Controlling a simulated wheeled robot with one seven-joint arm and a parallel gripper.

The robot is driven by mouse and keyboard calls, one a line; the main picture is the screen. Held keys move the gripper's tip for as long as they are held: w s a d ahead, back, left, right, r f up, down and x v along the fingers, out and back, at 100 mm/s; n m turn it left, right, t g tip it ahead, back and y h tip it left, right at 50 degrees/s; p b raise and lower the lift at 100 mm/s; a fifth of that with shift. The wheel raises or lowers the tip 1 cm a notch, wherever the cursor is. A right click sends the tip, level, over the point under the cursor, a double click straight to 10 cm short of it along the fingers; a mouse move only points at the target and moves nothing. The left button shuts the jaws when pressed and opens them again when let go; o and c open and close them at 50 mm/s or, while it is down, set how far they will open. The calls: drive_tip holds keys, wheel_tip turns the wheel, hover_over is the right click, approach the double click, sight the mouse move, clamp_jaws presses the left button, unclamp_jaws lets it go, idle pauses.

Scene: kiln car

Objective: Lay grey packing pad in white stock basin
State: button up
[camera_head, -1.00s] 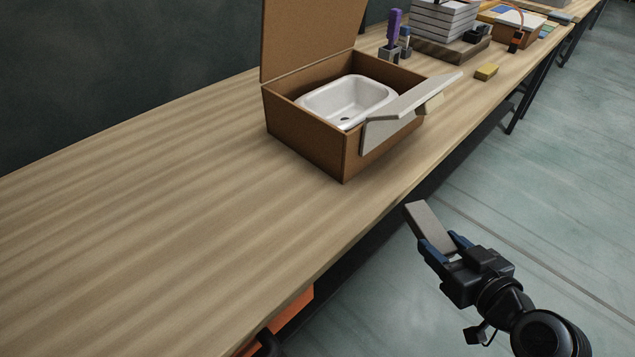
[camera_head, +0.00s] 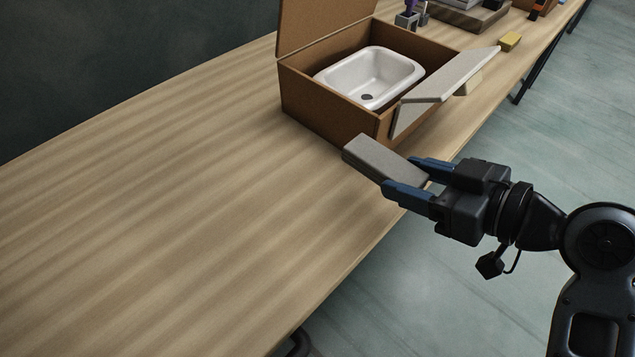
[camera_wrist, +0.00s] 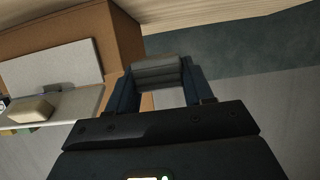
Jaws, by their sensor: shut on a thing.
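The grey packing pad (camera_head: 379,158) is a flat block between the blue fingers of my gripper (camera_head: 418,181), which is shut on it. The pad also shows in the wrist view (camera_wrist: 158,72). Gripper and pad are over the table's front edge, just in front of the brown box. The white stock basin (camera_head: 340,73) sits inside that open box, behind and apart from the pad. It looks empty, with a dark round spot on its floor.
The brown box (camera_head: 318,104) has a tall lid standing up at the back left. A pale grey flap (camera_head: 452,76) leans outward at its right front. A yellow block (camera_head: 510,41) lies beyond. The wooden table (camera_head: 180,200) is clear at left.

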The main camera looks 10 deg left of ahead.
hover_over(334, 201)
wheel_tip(334, 201, down, 7)
drive_tip(key=shift+w+f, duration=0.1)
drive_tip(key=shift+f, duration=1.7)
drive_tip(key=shift+f, duration=0.1)
drive_tip(key=shift+f, duration=0.15)
drive_tip(key=o, duration=1)
